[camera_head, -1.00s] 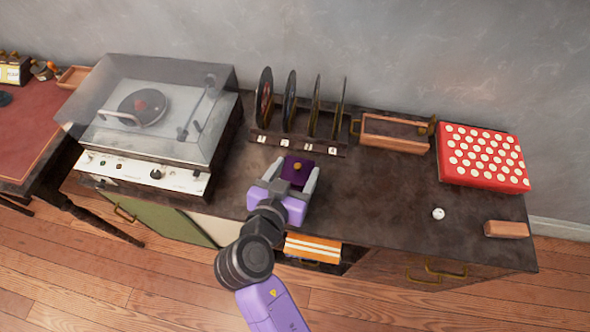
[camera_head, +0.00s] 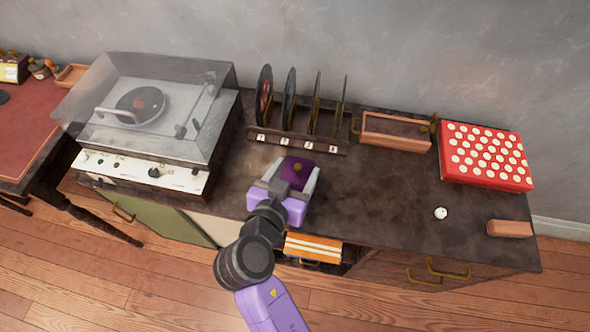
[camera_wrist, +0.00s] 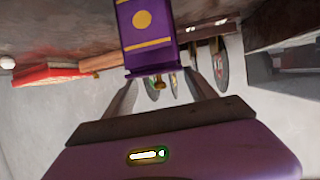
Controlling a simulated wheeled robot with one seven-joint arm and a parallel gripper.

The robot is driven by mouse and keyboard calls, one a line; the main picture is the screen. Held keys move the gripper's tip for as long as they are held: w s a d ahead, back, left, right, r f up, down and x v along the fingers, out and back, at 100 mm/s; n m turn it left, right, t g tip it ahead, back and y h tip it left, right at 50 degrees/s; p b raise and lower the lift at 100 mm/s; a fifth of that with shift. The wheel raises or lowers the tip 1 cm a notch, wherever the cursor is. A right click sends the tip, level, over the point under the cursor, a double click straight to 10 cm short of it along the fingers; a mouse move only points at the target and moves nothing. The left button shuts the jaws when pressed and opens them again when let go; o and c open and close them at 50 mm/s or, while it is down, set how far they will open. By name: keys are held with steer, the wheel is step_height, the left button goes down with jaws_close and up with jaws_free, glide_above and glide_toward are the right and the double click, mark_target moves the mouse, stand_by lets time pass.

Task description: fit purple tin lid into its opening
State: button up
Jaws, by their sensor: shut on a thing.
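The purple lid (camera_head: 302,180) with its small gold knob is between the fingers of my gripper (camera_head: 296,173), which is shut on it over the front middle of the cabinet top. In the wrist view, which looks upside down, the purple tin (camera_wrist: 147,40) shows a yellow disc and a yellow band. The lid's knob (camera_wrist: 160,82) sticks out at the tin's lower end there. The lid's edge lies close against the tin's end. I cannot tell whether it sits fully in the opening, which is hidden.
A record player (camera_head: 155,115) stands to the left. A record rack (camera_head: 298,142) is just behind my gripper. A wooden tray (camera_head: 395,142), a red dotted box (camera_head: 487,157), a white ball (camera_head: 440,213) and a wooden block (camera_head: 509,228) are to the right. The cabinet top between is clear.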

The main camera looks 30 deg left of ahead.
steer(key=shift+f+b, duration=0.2)
steer(key=shift+b, duration=0.15)
stand_by(0.5)
steer(key=o, duration=1.9)
steer(key=shift+o, duration=0.2)
steer(key=shift+s, duration=0.1)
steer(key=v, duration=0.7)
steer(key=shift+s+r+b, duration=0.15)
steer(key=shift+s+b, duration=0.15)
steer(key=shift+b, duration=0.05)
